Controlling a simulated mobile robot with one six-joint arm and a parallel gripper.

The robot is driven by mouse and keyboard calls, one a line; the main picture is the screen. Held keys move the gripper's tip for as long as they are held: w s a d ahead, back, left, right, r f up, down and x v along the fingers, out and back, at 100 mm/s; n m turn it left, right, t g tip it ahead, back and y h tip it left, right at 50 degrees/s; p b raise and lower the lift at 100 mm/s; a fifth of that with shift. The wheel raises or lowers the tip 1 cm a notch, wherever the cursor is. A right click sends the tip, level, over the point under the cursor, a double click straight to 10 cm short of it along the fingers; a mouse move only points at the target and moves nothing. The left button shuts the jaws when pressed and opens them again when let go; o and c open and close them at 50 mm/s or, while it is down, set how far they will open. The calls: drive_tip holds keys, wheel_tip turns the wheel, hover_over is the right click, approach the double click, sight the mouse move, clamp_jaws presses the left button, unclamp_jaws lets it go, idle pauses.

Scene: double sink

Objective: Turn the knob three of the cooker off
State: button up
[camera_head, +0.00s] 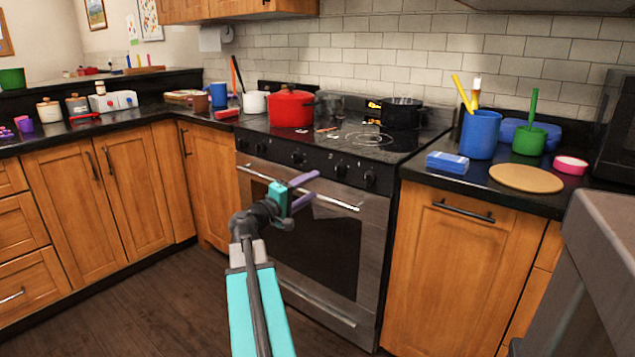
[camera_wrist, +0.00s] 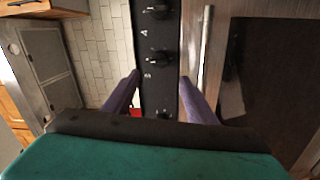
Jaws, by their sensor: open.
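The cooker (camera_head: 320,235) has a black front panel with a row of several dark knobs. The middle knob (camera_head: 297,157) is in the head view; its setting is too small to read. In the wrist view the panel (camera_wrist: 170,85) runs top to bottom, with knobs at the top, in the middle (camera_wrist: 160,57) and low down (camera_wrist: 163,115). Small marks beside them are not clearly legible. My gripper (camera_head: 318,184) is open and empty in front of the cooker, near the oven handle. In the wrist view its purple fingers (camera_wrist: 162,78) stand either side of the panel, apparently touching no knob.
The oven handle (camera_head: 340,205) runs below the knobs, close to my gripper. A red pot (camera_head: 291,107) and a black pot (camera_head: 402,112) stand on the cooktop. Counters flank the cooker. The floor (camera_head: 150,300) at left is clear.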

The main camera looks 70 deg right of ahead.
drive_tip(key=shift+v, duration=0.9)
